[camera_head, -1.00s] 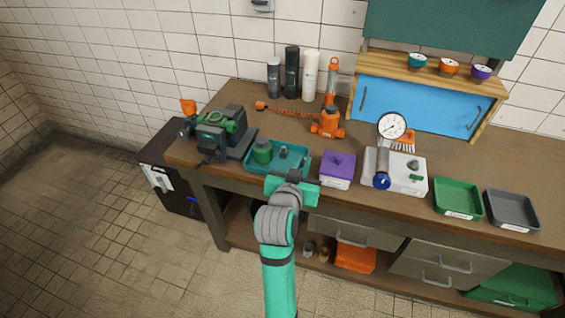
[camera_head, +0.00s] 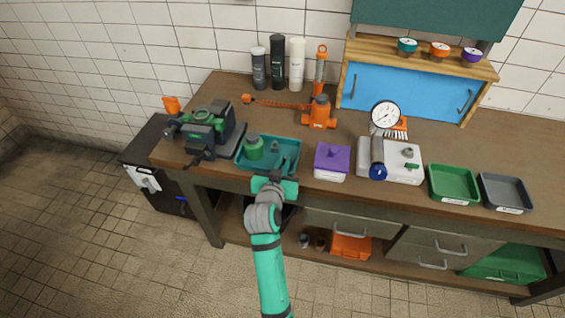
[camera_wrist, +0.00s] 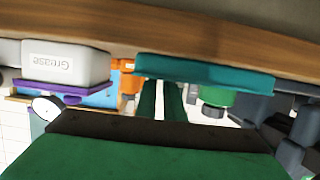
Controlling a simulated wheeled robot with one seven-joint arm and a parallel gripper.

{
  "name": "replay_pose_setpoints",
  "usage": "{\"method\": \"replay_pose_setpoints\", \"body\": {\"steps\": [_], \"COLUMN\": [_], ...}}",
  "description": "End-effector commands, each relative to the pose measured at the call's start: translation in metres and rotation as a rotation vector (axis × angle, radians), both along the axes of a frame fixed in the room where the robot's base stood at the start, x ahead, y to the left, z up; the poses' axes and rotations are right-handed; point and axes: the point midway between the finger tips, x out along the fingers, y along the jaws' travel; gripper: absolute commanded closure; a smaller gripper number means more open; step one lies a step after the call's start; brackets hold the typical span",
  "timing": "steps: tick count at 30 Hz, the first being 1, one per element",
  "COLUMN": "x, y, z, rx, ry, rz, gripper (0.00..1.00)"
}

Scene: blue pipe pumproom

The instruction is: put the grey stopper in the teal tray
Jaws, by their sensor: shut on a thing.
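The teal tray (camera_head: 293,163) sits near the front edge of the bench, and its wall crosses the inverted wrist view (camera_wrist: 240,82). A green container (camera_head: 253,148) stands in its left part. A small grey-green piece (camera_head: 274,147) stands to the right of that; I cannot tell exactly what it is. My gripper (camera_head: 275,187) is at the tray's front side. In the wrist view my two teal fingers (camera_wrist: 160,98) run behind the tray's near wall. Their tips and the grey stopper between them are hidden there.
A green vise (camera_head: 210,130) stands left of the tray. The grease box (camera_head: 331,162) with purple lid is close on the right. Farther right are a white gauge unit (camera_head: 398,170), a green tray (camera_head: 454,185) and a grey tray (camera_head: 505,193). An orange jack (camera_head: 319,114) stands behind.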

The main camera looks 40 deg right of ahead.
Motion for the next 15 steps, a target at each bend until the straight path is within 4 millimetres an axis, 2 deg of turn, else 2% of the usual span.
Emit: {"method": "replay_pose_setpoints", "body": {"steps": [15], "x": [0.0007], "y": [0.0009], "z": [-0.0083], "rx": [-0.001], "ry": [0.000], "rz": [0.002], "gripper": [1.00]}}
